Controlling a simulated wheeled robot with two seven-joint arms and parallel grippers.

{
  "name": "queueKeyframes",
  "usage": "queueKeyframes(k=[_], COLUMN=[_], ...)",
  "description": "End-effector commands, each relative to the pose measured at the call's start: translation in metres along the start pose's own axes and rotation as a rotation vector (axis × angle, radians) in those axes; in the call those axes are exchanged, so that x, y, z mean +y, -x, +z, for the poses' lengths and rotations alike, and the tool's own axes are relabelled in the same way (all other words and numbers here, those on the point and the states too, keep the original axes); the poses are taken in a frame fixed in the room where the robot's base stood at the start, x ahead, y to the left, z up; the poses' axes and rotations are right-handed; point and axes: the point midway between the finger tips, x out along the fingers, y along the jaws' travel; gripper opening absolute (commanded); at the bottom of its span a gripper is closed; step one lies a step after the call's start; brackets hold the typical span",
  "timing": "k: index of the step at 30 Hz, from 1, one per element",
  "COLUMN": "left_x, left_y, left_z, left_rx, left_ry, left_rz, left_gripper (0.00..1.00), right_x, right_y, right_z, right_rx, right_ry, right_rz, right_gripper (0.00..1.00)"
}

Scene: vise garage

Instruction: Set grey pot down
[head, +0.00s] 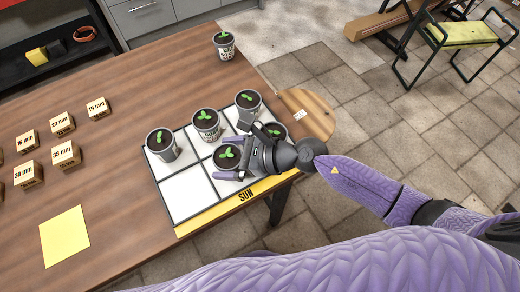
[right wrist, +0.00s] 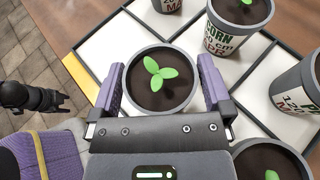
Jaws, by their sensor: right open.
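My right gripper (head: 232,158) is open, its purple fingers on either side of a grey pot (head: 222,164) with dark soil and a green seedling. In the right wrist view, the pot (right wrist: 160,110) sits between the fingers (right wrist: 160,85), with a narrow gap at its rim. It appears to stand on the front row of the white-celled tray (head: 188,197) marked SUN. Its base is hidden. A dark jointed part (right wrist: 30,97) at the left of the right wrist view may be my left gripper; its jaws are unclear.
Other potted seedlings stand on the tray, at left (head: 163,147), middle (head: 207,126) and far right (head: 248,103). Another (head: 275,131) is partly behind my right gripper. One pot (head: 224,49) stands off the tray. Marked wooden blocks (head: 66,154) and a yellow sheet (head: 64,236) lie left.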

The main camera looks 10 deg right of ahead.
Motion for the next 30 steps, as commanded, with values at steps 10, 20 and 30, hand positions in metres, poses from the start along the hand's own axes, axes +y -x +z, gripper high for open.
queueKeyframes(k=[10,20,30], left_x=[0.002,0.004,0.003], left_y=[0.004,0.001,0.001], left_z=[-0.009,-0.007,-0.003], left_rx=[0.018,0.014,0.006], left_ry=[0.002,0.002,0.001], left_rz=[0.003,0.006,0.005], left_gripper=[0.59,0.59,0.59], right_x=[0.000,0.000,0.000], right_y=[0.069,0.119,0.121], right_z=[0.000,0.001,0.002], right_rx=[0.004,0.001,-0.001], right_ry=[-0.001,-0.001,0.000], right_rz=[0.000,0.001,0.001], right_gripper=[1.00,1.00,1.00])
